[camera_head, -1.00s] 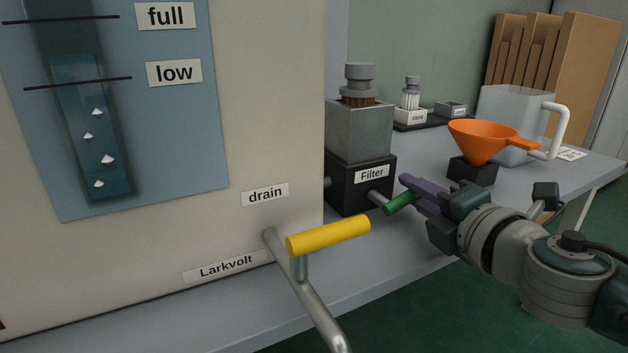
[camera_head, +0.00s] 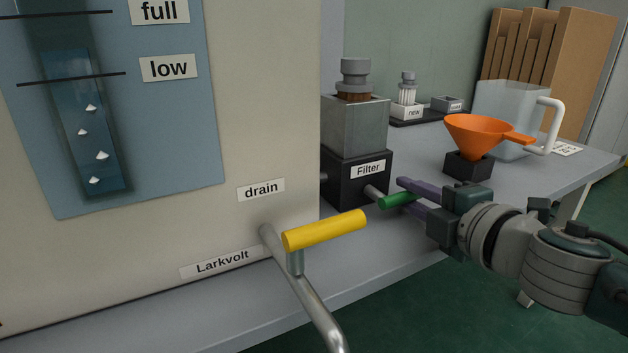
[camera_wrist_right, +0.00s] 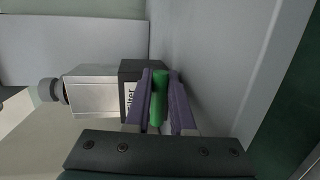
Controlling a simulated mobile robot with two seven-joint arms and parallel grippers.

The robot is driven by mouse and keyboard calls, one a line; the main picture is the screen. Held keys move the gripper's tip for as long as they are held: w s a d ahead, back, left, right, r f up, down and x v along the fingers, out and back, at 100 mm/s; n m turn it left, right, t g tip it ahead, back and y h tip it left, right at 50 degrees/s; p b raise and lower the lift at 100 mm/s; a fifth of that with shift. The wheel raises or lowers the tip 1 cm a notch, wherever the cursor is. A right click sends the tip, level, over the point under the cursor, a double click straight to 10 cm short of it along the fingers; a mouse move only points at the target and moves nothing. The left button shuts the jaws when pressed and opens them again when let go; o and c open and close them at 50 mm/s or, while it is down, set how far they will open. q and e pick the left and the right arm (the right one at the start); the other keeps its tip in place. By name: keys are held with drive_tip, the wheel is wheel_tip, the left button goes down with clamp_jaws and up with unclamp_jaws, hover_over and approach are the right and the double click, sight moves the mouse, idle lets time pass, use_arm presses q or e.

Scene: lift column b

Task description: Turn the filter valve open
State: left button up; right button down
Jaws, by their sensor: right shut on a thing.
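The filter (camera_head: 354,135) is a grey housing on a black base labelled "Filter", standing on the table beside the large beige cabinet. Its valve has a green handle (camera_head: 398,201) on a short metal stub at the front of the base. My right gripper (camera_head: 412,198) is at the handle, its purple fingers on either side of it. In the right wrist view the green handle (camera_wrist_right: 159,98) lies lengthwise between the two purple fingers (camera_wrist_right: 160,100), and the gripper is shut on it. My left gripper is not in view.
A yellow drain handle (camera_head: 325,230) on a metal pipe sticks out in front of the cabinet (camera_head: 275,100). An orange funnel (camera_head: 478,132) on a black stand and a clear jug (camera_head: 505,105) stand behind my right gripper. Cardboard pieces (camera_head: 580,75) stand at the back.

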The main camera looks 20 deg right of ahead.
drive_tip(key=c, duration=0.8)
unclamp_jaws()
drive_tip(key=shift+o, duration=0.2)
drive_tip(key=shift+f, duration=0.1)
drive_tip(key=shift+s+f, duration=0.1)
